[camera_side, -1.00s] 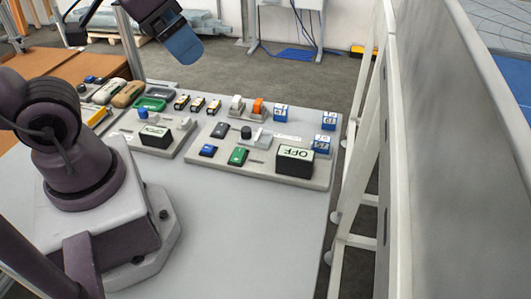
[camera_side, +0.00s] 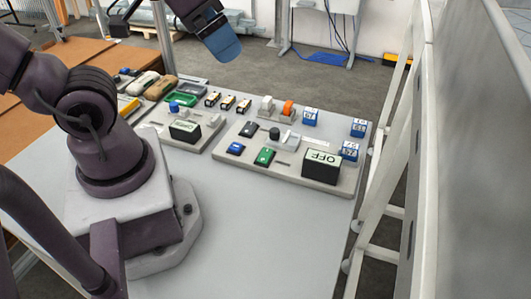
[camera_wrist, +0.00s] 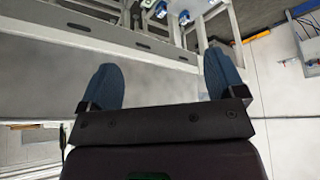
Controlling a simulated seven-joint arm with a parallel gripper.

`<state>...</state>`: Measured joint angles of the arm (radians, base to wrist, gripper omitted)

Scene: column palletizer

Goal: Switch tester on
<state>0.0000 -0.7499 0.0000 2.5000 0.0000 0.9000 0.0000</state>
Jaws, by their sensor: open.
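The likely tester is a grey panel (camera_side: 315,186) at the right front of the table in the side view. A black box (camera_side: 322,165) on it shows "OFF". It also carries a dark round knob (camera_side: 274,133), a grey block beside it, a blue switch (camera_side: 236,148) and a green switch (camera_side: 265,156). A second grey panel with a display box (camera_side: 185,130) lies to its left. My gripper (camera_side: 222,45) is raised beyond the table's back edge, clear of both panels. In the wrist view my gripper (camera_wrist: 160,78) has its blue fingers wide apart with nothing between them.
Blue number cubes (camera_side: 350,151) stand at the panel's right. An orange-and-white switch block (camera_side: 289,110) and a green tray (camera_side: 183,101) stand behind the panels. A white frame (camera_side: 385,200) rises right of the table. The front of the table is bare.

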